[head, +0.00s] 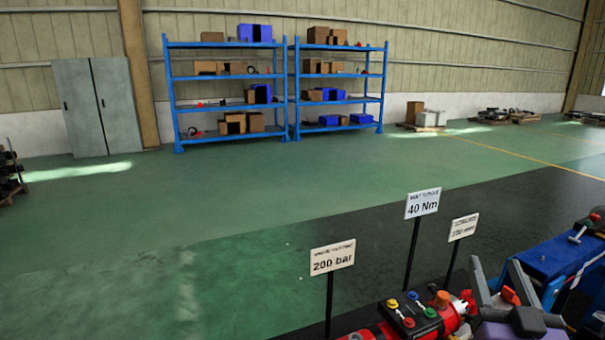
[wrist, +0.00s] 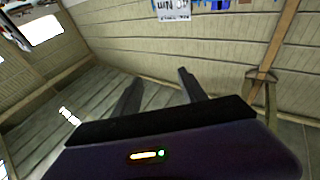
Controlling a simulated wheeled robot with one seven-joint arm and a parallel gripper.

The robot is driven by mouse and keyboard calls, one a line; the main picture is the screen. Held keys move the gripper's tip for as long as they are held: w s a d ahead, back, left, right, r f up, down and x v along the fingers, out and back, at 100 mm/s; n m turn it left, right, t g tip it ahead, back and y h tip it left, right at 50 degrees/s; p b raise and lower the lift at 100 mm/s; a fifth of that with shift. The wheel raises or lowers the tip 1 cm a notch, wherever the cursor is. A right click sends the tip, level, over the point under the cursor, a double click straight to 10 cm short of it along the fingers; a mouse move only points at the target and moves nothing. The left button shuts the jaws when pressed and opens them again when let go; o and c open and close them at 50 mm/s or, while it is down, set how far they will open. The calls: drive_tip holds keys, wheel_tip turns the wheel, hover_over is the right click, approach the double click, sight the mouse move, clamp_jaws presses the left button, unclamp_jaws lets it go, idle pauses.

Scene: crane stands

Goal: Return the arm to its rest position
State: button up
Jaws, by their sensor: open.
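My gripper (head: 496,270) is at the lower right of the head view, in front of the crane-stand equipment. Its two dark fingers also show in the wrist view (wrist: 160,77). They stand apart with nothing between them, and only wall panels show beyond. The rest of my arm is mostly out of view.
A red unit (head: 455,316) with coloured knobs is just left of my gripper. A blue unit (head: 558,256) stands to its right. Signs on posts read 200 bar (head: 332,258) and 40 Nm (head: 422,203). Blue shelves (head: 230,105) stand far back. Green floor (head: 150,240) at left is clear.

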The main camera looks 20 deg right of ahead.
drive_tip(key=s+a+f+n+g+y, duration=0.1)
drive_tip(key=s+a+f+n+y, duration=0.2)
drive_tip(key=s+a+f, duration=0.7)
drive_tip(key=s+a+f+n+g+y, duration=0.2)
drive_tip(key=s+a+f+n+y, duration=0.1)
drive_tip(key=s+a+f+y, duration=0.4)
drive_tip(key=s+a+f, duration=0.3)
drive_tip(key=s+a, duration=0.4)
drive_tip(key=s, duration=0.4)
